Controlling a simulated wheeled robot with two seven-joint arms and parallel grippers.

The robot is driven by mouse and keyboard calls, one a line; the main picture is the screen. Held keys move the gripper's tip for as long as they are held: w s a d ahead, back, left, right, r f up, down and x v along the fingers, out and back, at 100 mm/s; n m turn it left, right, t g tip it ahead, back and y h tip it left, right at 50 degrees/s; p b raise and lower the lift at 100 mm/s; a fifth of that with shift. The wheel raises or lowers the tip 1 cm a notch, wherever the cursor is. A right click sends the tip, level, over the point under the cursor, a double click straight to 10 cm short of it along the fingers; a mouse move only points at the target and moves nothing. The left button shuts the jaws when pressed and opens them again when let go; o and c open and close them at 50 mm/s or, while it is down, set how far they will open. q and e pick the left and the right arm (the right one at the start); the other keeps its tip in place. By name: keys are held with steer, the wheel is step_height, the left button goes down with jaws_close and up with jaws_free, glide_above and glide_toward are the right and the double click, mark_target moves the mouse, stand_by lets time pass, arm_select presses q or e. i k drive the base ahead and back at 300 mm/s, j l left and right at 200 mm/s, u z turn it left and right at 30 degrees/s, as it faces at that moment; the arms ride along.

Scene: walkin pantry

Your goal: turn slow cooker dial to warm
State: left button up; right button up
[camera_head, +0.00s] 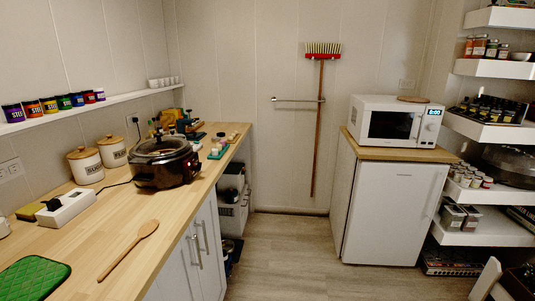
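The slow cooker (155,177) is a dark, glossy round pot with a lid. It stands on the wooden counter at the left, towards the far end. A small red light (194,162) glows on its right side, facing the aisle. The dial's setting is too small to read. A dark cord runs from the cooker towards a white power strip (68,207). Neither of my grippers shows in the head view.
On the wooden counter (180,205) lie a wooden spoon (128,250) and a green mat (32,279). The floor (290,255) between counter and white fridge (393,212) is clear. A white slanted object (485,280) is at bottom right.

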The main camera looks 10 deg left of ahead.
mark_target(196, 166)
steer(key=i+l, duration=0.1)
steer(key=i, duration=0.75)
steer(key=i+l, duration=0.1)
steer(key=i, duration=0.7)
steer(key=i+l+u, duration=0.1)
steer(key=i+u, duration=0.3)
steer(key=i+l+u, duration=0.2)
steer(key=u, duration=0.2)
steer(key=i+l+u, duration=0.3)
steer(key=u, duration=0.15)
steer(key=i+l+u, duration=0.4)
steer(key=k, duration=0.1)
